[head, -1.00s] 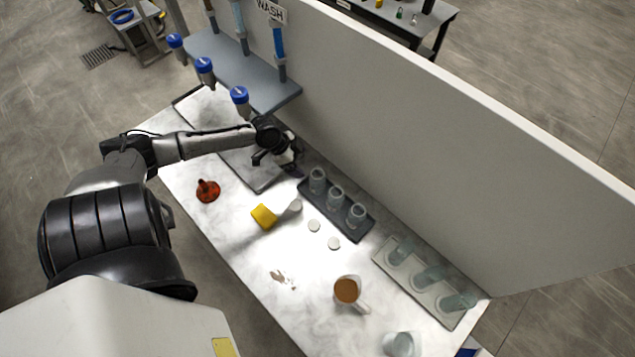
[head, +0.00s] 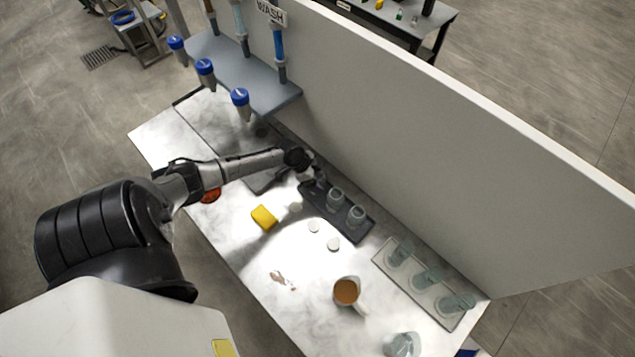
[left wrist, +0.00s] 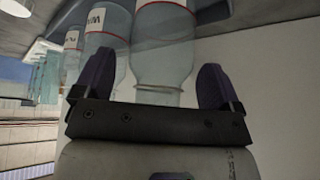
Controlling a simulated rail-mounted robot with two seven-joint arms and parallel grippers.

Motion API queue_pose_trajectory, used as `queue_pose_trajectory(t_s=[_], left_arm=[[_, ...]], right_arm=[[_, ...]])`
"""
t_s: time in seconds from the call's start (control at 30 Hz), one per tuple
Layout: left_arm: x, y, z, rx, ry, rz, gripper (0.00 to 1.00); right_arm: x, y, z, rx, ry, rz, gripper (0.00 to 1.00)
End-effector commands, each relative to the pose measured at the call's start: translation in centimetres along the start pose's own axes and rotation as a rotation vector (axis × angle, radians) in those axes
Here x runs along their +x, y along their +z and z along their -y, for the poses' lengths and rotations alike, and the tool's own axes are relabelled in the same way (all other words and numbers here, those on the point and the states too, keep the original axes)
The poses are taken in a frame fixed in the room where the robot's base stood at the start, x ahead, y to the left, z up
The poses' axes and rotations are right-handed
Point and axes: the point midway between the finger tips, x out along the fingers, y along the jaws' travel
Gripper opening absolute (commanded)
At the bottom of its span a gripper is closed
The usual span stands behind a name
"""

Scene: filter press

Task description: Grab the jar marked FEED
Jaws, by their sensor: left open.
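Several clear glass jars stand in a dark tray (head: 312,205) in the middle of the bench. The middle jar (head: 336,201) and the right jar (head: 356,216) show plainly; the left one is hidden by my left gripper (head: 314,178). In the left wrist view one jar (left wrist: 163,50) lies between the spread fingers of my left gripper (left wrist: 155,82), which is open. Its white label is cut off at the top edge, so I cannot read FEED. A second jar (left wrist: 107,40) behind it has a label starting with W. My right gripper is not in view.
A tall white panel (head: 430,150) runs close behind the tray. A pale rack (head: 413,284) with several glass vessels stands to the right. A yellow block (head: 264,217), white discs (head: 333,244) and a mug (head: 347,292) of brown liquid lie in front.

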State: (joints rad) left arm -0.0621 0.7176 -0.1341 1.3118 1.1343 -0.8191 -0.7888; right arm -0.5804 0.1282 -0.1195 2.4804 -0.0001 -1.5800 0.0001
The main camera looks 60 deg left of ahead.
Motion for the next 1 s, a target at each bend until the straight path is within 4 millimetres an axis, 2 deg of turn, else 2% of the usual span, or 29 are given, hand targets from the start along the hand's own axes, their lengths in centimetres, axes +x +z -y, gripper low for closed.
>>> queue_pose_trajectory(t_s=[0.1,0.37,0.9,1.0], left_arm=[[0.66,-0.06,-0.04,0.0,0.001,-0.001,0.9],[0.75,-0.03,-0.04,0.001,0.0,0.0,0.9],[0.72,-0.03,-0.03,0.0,0.0,-0.001,0.38],[0.71,-0.04,-0.02,0.0,0.0,-0.001,0.36]], right_arm=[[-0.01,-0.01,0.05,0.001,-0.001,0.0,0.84],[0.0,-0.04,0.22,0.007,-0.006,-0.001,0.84],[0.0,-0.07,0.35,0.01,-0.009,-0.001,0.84],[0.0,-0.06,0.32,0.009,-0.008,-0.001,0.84]])
